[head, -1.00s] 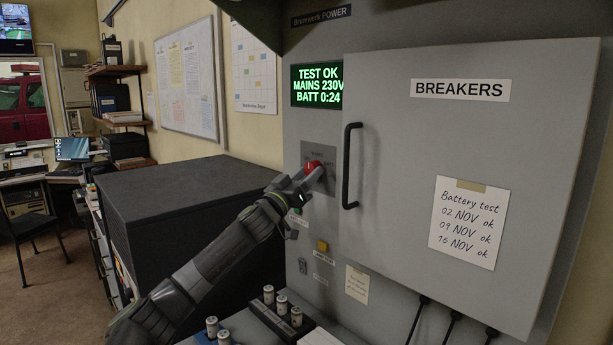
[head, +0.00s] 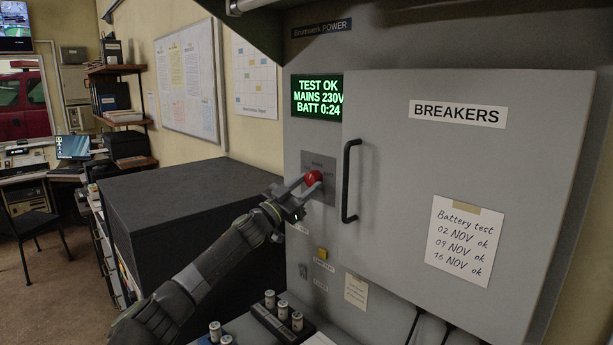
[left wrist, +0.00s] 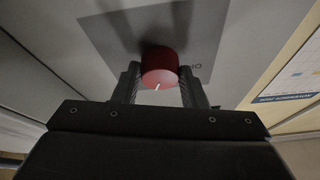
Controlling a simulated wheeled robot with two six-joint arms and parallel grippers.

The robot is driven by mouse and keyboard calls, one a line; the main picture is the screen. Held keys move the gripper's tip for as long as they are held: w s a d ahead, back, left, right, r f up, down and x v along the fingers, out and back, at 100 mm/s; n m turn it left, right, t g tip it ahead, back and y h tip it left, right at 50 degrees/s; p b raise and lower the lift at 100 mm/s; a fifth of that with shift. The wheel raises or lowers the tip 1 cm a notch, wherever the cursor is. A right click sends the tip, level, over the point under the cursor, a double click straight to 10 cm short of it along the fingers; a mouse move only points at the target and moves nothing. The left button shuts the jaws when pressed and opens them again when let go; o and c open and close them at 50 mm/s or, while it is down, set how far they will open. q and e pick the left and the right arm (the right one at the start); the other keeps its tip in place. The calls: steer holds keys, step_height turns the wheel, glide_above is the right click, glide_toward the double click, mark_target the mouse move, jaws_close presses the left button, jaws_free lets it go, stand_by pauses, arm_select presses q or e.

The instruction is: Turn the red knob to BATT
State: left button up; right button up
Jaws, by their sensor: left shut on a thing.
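The red knob (head: 313,178) sits on a grey plate (head: 328,190) on the power panel, left of the breaker door. My left gripper (head: 305,188) reaches it from the lower left and is shut on it. In the left wrist view, the red knob (left wrist: 160,68) lies between the two dark fingers of my left gripper (left wrist: 160,85). A short white mark shows on the knob's face near its lower edge. The plate's lettering is mostly hidden or too small to read, so I cannot tell which label the mark faces. My right gripper is not in view.
The green display (head: 317,96) above reads TEST OK, MAINS 230V, BATT 0:24. A black door handle (head: 350,180) stands close right of the knob. A yellow button (head: 322,253) is below. A dark box (head: 190,200) stands left, under my arm.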

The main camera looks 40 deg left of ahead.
arm_select(q)
steer(key=m+h, duration=0.1)
steer(key=m, duration=0.1)
steer(key=m+h, duration=0.1)
steer(key=m, duration=0.1)
steer(key=shift+a+r+g+p, duration=0.15)
steer(key=shift+a+g+p, duration=0.05)
steer(key=shift+g+p, duration=0.15)
steer(key=shift+a+m+g+h, duration=0.1)
steer(key=shift+m+g+h, duration=0.5)
steer(key=shift+m, duration=0.95)
steer(key=shift+a+m+g+h, duration=0.1)
steer(key=shift+m+g+h, duration=0.15)
steer(key=shift+m+h, duration=0.95)
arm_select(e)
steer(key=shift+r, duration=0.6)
arm_select(q)
steer(key=shift+m+y, duration=0.4)
steer(key=shift+m, duration=0.15)
steer(key=o, duration=1)
steer(key=shift+d, duration=0.1)
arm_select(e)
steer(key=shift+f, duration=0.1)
